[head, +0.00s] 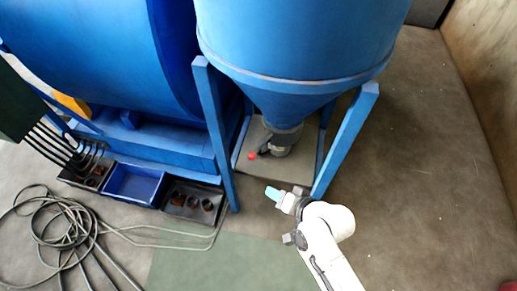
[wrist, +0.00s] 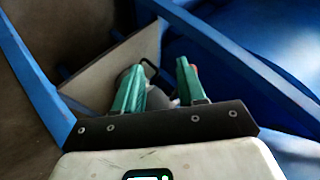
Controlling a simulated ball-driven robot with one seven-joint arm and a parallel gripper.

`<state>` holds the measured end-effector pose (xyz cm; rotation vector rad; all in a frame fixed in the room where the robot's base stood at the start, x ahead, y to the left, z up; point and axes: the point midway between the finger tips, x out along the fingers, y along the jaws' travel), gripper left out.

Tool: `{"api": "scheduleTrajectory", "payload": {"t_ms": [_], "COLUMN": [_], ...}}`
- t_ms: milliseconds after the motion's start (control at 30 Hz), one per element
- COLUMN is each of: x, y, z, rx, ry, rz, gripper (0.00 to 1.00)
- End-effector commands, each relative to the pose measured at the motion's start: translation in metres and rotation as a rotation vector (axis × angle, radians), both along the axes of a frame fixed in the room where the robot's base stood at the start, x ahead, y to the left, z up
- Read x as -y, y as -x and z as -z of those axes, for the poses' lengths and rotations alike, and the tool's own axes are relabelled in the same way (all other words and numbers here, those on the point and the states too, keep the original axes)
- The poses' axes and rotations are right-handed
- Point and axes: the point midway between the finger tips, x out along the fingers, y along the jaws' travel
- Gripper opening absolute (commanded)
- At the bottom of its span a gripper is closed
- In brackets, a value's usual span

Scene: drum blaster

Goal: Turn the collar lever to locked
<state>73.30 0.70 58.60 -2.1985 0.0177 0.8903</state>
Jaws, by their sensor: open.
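The collar (head: 283,143) is a grey fitting under the cone of the blue hopper (head: 290,60). Its lever (head: 264,150) is dark with a red tip (head: 252,156) and points left in the head view. My gripper (head: 273,193), with teal fingers, is in front of the collar and apart from it. In the wrist view my gripper (wrist: 160,78) is open, with nothing clearly held. The grey collar (wrist: 158,99) shows behind and between the fingers. A bit of red (wrist: 194,70) shows behind the right finger, and a dark loop (wrist: 150,67) shows near the left one.
Blue hopper legs (head: 215,135) and (head: 345,140) stand on either side of the collar. The blue drum machine (head: 100,50) is at left. A blue bin (head: 134,184) and dark bins (head: 193,201) line its front. A hose (head: 60,235) lies coiled on the floor. Floor at right is clear.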

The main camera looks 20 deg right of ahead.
Motion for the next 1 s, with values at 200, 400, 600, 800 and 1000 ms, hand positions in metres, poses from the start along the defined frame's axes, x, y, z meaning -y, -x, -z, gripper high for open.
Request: {"api": "scheduleTrajectory", "payload": {"t_ms": [200, 400, 600, 800, 1000], "x": [-0.007, 0.004, 0.013, 0.014, 0.014], "y": [-0.049, -0.07, -0.075, -0.091, -0.127], "z": [0.007, 0.007, 0.006, 0.006, 0.008], "rx": [0.225, 0.388, 0.466, 0.476, 0.477], "ry": [-0.321, -0.561, -0.663, -0.674, -0.672], "rz": [0.233, 0.413, 0.493, 0.501, 0.5], "gripper": [0.4, 0.4, 0.4, 0.4, 0.4]}}
